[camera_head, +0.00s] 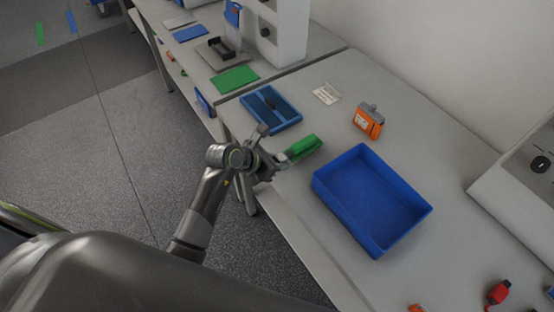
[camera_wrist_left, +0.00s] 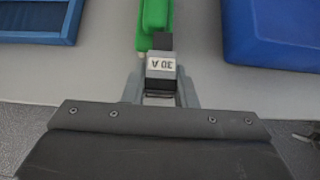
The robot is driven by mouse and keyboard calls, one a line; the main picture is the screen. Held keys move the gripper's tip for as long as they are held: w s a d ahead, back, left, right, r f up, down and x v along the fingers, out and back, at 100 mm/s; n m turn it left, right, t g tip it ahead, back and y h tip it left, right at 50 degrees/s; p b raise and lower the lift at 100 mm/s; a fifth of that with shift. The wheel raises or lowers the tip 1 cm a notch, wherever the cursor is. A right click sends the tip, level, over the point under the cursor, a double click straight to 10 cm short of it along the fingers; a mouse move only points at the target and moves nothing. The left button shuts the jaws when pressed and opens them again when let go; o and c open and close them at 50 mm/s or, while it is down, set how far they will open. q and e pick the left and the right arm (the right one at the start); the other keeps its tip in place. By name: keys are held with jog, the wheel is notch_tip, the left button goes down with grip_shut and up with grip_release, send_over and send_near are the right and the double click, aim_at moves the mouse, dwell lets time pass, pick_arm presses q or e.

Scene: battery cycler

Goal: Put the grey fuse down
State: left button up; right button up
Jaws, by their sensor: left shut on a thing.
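My left gripper (camera_head: 280,158) is over the near edge of the table, and its fingers also show in the left wrist view (camera_wrist_left: 161,88). It is shut on the grey fuse (camera_wrist_left: 160,66), a small grey and black block with a white label that reads "30 A" upside down. A green block (camera_wrist_left: 155,22) lies just beyond the fuse; in the head view the green block (camera_head: 304,147) is right at the fingertips. I cannot tell whether the fuse touches it or only overlaps it in view. The fuse is hard to make out in the head view. My right gripper is not in view.
A deep blue bin (camera_head: 347,160) stands right of the gripper, apparently empty. A shallow blue tray (camera_head: 292,113) with a dark item lies behind it. An orange block with a grey top (camera_head: 369,121) and a white card (camera_head: 326,94) are farther back. The table between them is clear.

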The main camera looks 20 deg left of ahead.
pick_arm(q)
jog(key=shift+f+b, duration=0.3)
jog(key=shift+f, duration=0.05)
jog(key=o, duration=0.8)
jog(key=shift+r+p, duration=0.4)
jog(key=shift+r, duration=0.1)
jog(key=shift+s+a+r, duration=0.1)
jog(key=shift+s+a, duration=0.05)
jog(key=b+v, duration=0.2)
jog(key=v, duration=0.9)
jog(key=shift+s+r, duration=0.15)
